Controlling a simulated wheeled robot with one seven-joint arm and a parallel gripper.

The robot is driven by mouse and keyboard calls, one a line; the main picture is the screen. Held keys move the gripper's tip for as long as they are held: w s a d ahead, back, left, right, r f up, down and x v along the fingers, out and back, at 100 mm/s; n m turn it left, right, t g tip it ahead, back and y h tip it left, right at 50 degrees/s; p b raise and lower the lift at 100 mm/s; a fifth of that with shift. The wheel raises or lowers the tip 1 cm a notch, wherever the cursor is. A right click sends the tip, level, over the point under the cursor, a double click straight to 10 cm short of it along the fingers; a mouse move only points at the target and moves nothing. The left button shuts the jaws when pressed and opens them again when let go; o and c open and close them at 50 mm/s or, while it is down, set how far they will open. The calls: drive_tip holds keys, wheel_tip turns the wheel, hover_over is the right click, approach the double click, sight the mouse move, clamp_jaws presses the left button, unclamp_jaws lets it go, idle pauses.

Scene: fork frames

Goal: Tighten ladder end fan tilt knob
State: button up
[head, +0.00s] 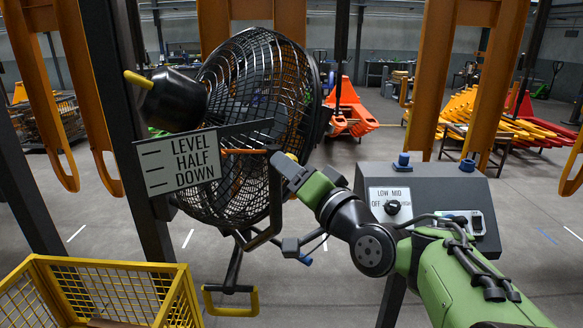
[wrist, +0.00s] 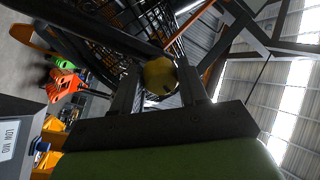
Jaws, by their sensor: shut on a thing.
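The black caged fan (head: 235,95) hangs at the middle of the head view, its grille tilted, beside a dark post. The yellow tilt knob (wrist: 160,75) sits between my two fingers in the wrist view, with a dark mark on its face. In the head view only a small yellow bit of the knob (head: 291,157) shows at the fan's right side; my gripper hides the rest. My gripper (head: 284,160) is shut on the knob, reaching in from the right.
A sign (head: 180,162) reading "LEVEL HALF DOWN" stands left of the fan. A yellow mesh crate (head: 100,290) is at lower left. Orange fork frames (head: 430,80) stand behind.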

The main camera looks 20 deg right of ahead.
drive_tip(key=shift+a+m+h+p, duration=0.1)
drive_tip(key=shift+m+h+p, duration=0.25)
drive_tip(key=shift+m, duration=0.95)
drive_tip(key=shift+f, duration=0.1)
drive_tip(key=o, duration=1.1)
drive_tip(key=shift+s, duration=0.1)
drive_tip(key=b+v, duration=0.3)
drive_tip(key=v, duration=1.2)
drive_tip(key=shift+s+f+b, duration=0.1)
drive_tip(key=shift+s+b, duration=0.25)
drive_tip(key=shift+b, duration=0.05)
